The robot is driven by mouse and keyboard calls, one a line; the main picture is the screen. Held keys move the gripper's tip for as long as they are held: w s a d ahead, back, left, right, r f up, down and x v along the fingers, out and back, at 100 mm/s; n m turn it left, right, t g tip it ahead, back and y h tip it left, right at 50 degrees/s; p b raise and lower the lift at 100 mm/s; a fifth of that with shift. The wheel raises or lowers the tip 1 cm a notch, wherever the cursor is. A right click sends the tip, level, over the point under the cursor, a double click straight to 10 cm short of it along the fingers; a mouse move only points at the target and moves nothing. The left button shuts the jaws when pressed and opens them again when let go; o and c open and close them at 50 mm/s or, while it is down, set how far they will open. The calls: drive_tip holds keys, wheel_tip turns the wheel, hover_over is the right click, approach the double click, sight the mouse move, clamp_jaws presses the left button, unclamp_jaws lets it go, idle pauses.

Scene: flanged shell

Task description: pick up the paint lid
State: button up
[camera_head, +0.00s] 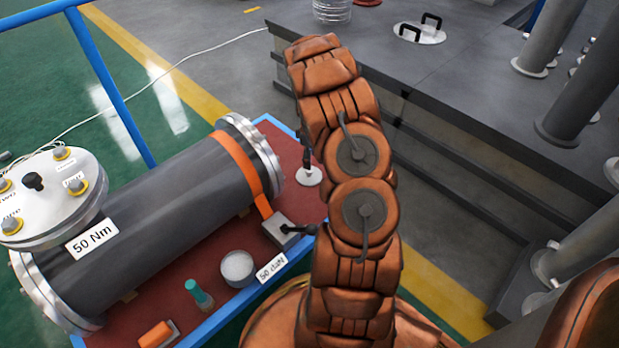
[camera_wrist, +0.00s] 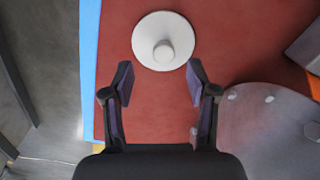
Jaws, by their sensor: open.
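The paint lid is a white round disc with a small central knob. In the wrist view the lid (camera_wrist: 147,27) lies flat on the red surface, just beyond my open fingertips. My gripper (camera_wrist: 160,76) is open and empty, its two fingers apart on either side of the line to the knob. In the head view the lid (camera_head: 309,179) lies on the red cart top near the cylinder's flanged end. Only a dark bit of my gripper (camera_head: 307,156) shows above it there; my arm hides the rest.
A blue-edged cart (camera_head: 145,312) carries a large grey cylinder (camera_head: 150,205) with flanges and an orange strap. A round can (camera_head: 237,267), a teal-capped bottle (camera_head: 198,294) and a grey block (camera_head: 281,230) stand on it. In the wrist view a grey round flange (camera_wrist: 265,130) is close to the right finger.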

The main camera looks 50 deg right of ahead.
sight(309, 173)
drive_tip(key=shift+w+a+f+b, duration=0.15)
drive_tip(key=shift+f+b, duration=0.6)
drive_tip(key=shift+f, duration=0.95)
drive_tip(key=shift+w+a+f+b, duration=0.15)
drive_tip(key=shift+f+b, duration=0.6)
drive_tip(key=shift+f, duration=0.9)
drive_tip(key=shift+s, duration=0.1)
drive_tip(key=shift+r, duration=0.1)
clamp_jaws()
